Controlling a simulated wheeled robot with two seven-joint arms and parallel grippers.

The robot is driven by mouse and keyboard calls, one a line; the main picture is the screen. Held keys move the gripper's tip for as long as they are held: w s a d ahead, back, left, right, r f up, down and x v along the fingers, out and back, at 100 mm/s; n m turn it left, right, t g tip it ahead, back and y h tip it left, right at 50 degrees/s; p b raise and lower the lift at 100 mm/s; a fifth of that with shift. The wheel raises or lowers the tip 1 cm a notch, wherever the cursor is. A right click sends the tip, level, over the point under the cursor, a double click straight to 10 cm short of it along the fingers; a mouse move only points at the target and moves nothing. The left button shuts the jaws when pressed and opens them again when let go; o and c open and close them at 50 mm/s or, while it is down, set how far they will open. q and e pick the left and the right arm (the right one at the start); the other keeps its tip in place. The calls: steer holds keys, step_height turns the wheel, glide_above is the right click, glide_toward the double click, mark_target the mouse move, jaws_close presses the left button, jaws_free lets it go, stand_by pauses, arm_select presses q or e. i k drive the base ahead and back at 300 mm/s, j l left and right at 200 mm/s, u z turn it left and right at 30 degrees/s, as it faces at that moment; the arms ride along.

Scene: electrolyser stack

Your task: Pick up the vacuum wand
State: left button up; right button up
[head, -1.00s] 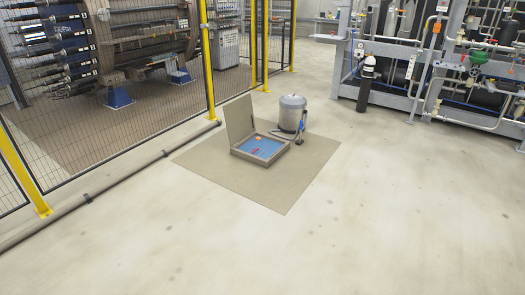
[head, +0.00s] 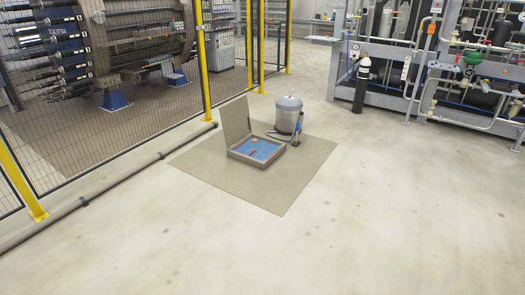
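The vacuum is a grey canister (head: 288,115) standing on a brown floor mat (head: 285,196) in the middle distance. A slim upright piece with a blue upper part, which looks like the vacuum wand (head: 298,127), stands at the canister's right front side. A dark hose shows low beside the canister. From here I cannot tell how the wand is held up. Neither of my grippers is in view.
An open case (head: 236,161) with a raised lid and blue inside lies left of the canister. A pipe (head: 122,180) runs along the floor by the yellow-posted mesh fence (head: 204,65). Piping racks (head: 420,92) stand at the back right. The floor in front and right is clear.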

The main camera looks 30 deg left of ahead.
mark_target(296, 143)
steer(key=i+u, duration=0.1)
steer(key=i, duration=1.95)
steer(key=i+l+z, duration=0.1)
steer(key=i, duration=2.05)
